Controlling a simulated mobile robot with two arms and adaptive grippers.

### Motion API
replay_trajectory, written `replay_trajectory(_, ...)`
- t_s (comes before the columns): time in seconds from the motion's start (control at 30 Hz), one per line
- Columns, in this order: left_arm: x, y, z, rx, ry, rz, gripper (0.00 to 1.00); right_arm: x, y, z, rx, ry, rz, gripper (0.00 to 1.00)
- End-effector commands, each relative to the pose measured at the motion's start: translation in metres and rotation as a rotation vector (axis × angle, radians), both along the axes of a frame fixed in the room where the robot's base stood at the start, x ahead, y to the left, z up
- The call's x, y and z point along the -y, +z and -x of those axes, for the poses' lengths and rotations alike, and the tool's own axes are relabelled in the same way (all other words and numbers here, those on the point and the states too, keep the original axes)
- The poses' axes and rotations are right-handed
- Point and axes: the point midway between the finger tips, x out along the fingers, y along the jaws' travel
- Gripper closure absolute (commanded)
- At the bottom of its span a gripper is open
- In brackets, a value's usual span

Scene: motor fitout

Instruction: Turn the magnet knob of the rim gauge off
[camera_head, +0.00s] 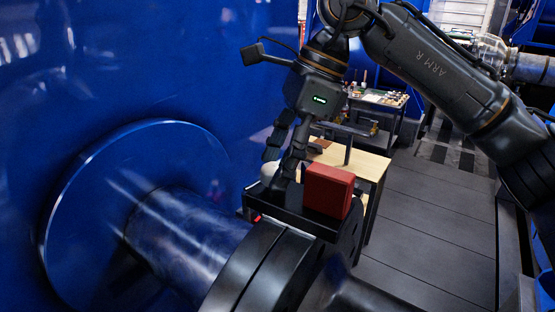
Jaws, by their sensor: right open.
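My right gripper (277,172) points down from the upper middle, its fingers apart, over the left part of a black open tray (318,228). I see nothing clearly held between its fingers. The tray is beside the dark coupling (262,268) on the shaft. I cannot clearly make out the rim gauge or its magnet knob. A small red mark (257,218) shows at the tray's near left corner; I cannot tell what it is. My left gripper is not in view.
A red block (328,191) stands in the tray, right of the gripper. A large blue disc (90,220) and a shaft (185,235) fill the left. A light-topped table (366,163) stands behind. The grey floor (430,215) at right is clear.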

Motion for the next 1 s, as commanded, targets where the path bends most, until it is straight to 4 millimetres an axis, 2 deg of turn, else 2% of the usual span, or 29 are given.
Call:
replay_trajectory(0.17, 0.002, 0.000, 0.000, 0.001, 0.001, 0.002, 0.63, 0.010, 0.027, -0.002, 0.002, -0.001, -0.002, 0.40)
replay_trajectory(0.4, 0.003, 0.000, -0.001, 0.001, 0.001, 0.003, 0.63, 0.029, 0.075, -0.005, 0.003, 0.000, -0.003, 0.40)
replay_trajectory(0.53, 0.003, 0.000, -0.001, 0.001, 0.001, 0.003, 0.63, 0.037, 0.094, -0.006, 0.002, -0.001, -0.002, 0.40)
replay_trajectory(0.7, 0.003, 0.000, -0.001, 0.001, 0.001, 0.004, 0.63, 0.043, 0.107, -0.007, 0.002, 0.000, -0.001, 0.40)
replay_trajectory(1.0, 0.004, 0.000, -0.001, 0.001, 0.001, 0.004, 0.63, 0.044, 0.108, -0.007, 0.001, 0.001, 0.000, 0.40)
